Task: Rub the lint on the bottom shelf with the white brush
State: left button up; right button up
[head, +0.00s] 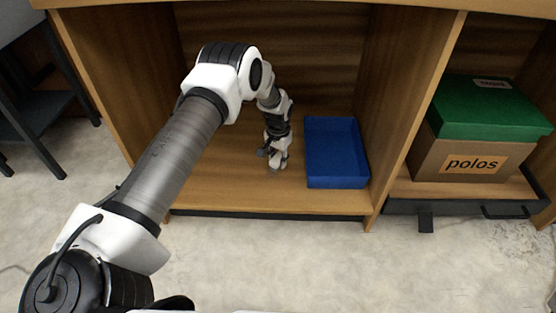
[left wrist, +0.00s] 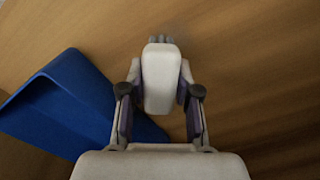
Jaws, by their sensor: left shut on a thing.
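My left gripper (head: 273,157) reaches into the wooden compartment, low over the bottom shelf (head: 215,192). In the left wrist view the left gripper (left wrist: 159,105) is shut on the white brush (left wrist: 161,80), with one finger on each side of its pale body. Grey bristle tufts show at the brush's far end, close to the wood; I cannot tell whether they touch it. No lint can be made out in either view. My right gripper is not in view.
A blue open bin (head: 337,183) stands on the shelf just right of my left gripper. The shelf to the left is clear. In the right compartment sits a cardboard box (head: 440,160) marked "polos" with a green lid (head: 490,112). Upright panels bound the compartment.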

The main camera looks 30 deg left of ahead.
aim_at(278, 156)
pick_arm(q)
jog(key=shift+r+p, duration=0.3)
jog(key=shift+r, duration=0.55)
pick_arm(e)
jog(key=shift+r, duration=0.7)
